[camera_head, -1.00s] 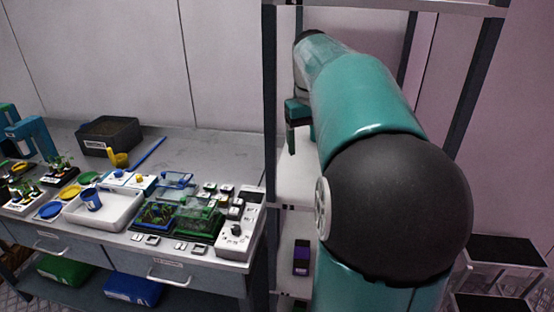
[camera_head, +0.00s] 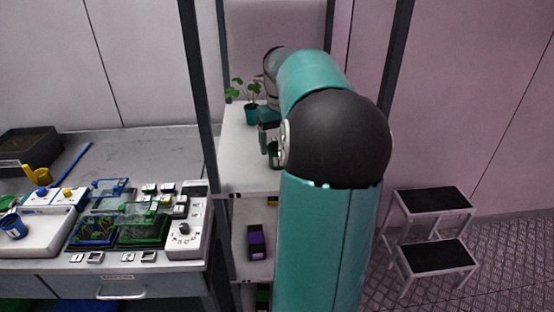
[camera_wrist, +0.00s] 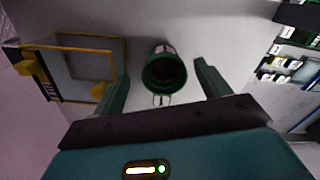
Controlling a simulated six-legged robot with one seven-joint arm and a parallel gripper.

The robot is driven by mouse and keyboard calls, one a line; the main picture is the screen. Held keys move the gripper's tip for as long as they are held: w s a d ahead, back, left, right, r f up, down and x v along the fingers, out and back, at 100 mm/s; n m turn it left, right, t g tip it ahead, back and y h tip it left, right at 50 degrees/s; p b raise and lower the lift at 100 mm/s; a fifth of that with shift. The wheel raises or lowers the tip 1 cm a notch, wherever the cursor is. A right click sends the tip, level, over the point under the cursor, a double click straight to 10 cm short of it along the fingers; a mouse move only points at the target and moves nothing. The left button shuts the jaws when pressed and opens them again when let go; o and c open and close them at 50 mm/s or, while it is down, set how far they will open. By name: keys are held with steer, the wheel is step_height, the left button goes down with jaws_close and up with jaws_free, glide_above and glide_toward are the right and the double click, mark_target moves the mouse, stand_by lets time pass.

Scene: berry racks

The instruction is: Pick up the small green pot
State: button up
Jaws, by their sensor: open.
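The small green pot (camera_wrist: 163,72) shows in the wrist view as a round, dark green cup with an open mouth, on a pale shelf. A small wire-like loop or clip shows at its near side. My gripper (camera_wrist: 163,69) is open, one finger to the left of the pot and one to the right, with gaps on both sides. I cannot tell how deep the fingers reach around it. In the head view, my gripper (camera_head: 267,137) is over the white shelf, partly hidden by my arm. A dark green shape below it seems to be the pot.
A potted plant in a teal pot (camera_head: 250,114) stands behind my gripper on the shelf (camera_head: 240,172). A yellow-edged frame (camera_wrist: 82,68) lies left in the wrist view. A rack post (camera_head: 196,95) rises left of my arm. A black step stool (camera_head: 432,228) stands right.

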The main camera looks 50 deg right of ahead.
steer(key=f, duration=0.4)
steer(key=shift+w+a+f, duration=0.1)
steer(key=shift+w+f, duration=0.1)
steer(key=shift+f, duration=0.15)
steer(key=c, duration=1.1)
steer(key=shift+r, duration=0.15)
